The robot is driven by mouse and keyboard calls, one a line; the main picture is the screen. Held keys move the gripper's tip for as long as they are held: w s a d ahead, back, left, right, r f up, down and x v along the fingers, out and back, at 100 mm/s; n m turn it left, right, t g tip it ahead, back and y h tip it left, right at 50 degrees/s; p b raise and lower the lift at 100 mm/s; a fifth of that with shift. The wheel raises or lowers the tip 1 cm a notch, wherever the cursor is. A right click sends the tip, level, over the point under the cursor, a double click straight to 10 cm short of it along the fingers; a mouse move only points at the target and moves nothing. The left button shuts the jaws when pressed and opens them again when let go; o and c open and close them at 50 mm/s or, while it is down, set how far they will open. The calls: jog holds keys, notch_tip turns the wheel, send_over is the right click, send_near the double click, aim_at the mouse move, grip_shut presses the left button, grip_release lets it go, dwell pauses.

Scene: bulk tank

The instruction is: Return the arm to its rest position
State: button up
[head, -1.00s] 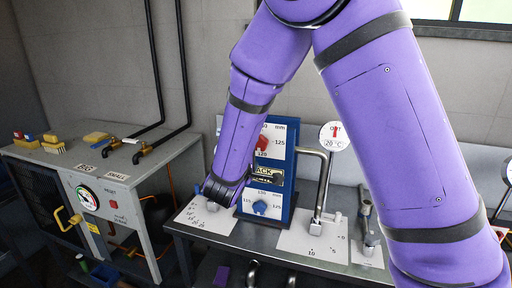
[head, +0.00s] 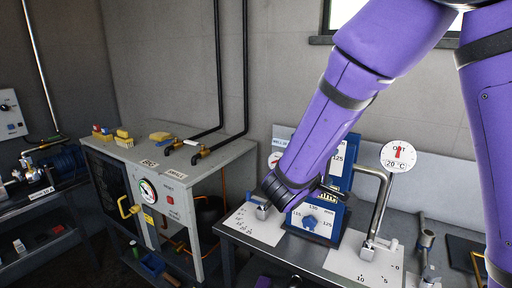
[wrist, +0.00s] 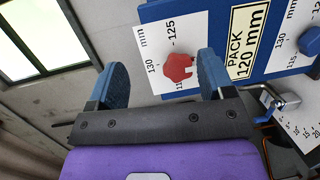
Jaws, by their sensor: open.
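My purple arm (head: 337,100) reaches down from the top right in the head view, its wrist in front of the blue gauge block on the bench. My gripper shows in the wrist view (wrist: 162,80), with two blue fingers wide apart and nothing held between them. Beyond the fingers is the blue block (wrist: 222,50) with a red knob (wrist: 178,68), a blue knob (wrist: 309,41) and a "PACK 120 mm" label (wrist: 249,40). The red knob appears between the fingers in the picture; whether anything touches cannot be told. In the head view the fingertips are hard to make out.
The grey bench (head: 290,262) carries a bent metal handle (head: 376,205) and a round dial reading about 20 °C (head: 399,154). A grey cabinet (head: 177,205) with a pressure gauge and pipes stands to the left. Dark floor lies between it and further equipment at far left.

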jog(key=s+d+r+m+g+y, duration=0.1)
jog(key=s+d+r+m+g, duration=0.25)
jog(key=s+d, duration=0.3)
jog(key=s+d+r+m+g+y, duration=0.2)
jog(key=s+d+g, duration=0.3)
jog(key=s, duration=0.2)
jog(key=s+a+r+m+t+y, duration=0.1)
jog(key=s+r+y, duration=0.1)
jog(key=s+y, duration=0.2)
jog(key=s+a+r+m+t+y, duration=0.1)
jog(key=s+a+r+m+y, duration=0.1)
jog(key=s+y, duration=0.3)
jog(key=s, duration=0.4)
jog(key=shift+s+a+r+t, duration=0.2)
jog(key=shift+a+r+t, duration=0.05)
jog(key=shift+a+t, duration=0.1)
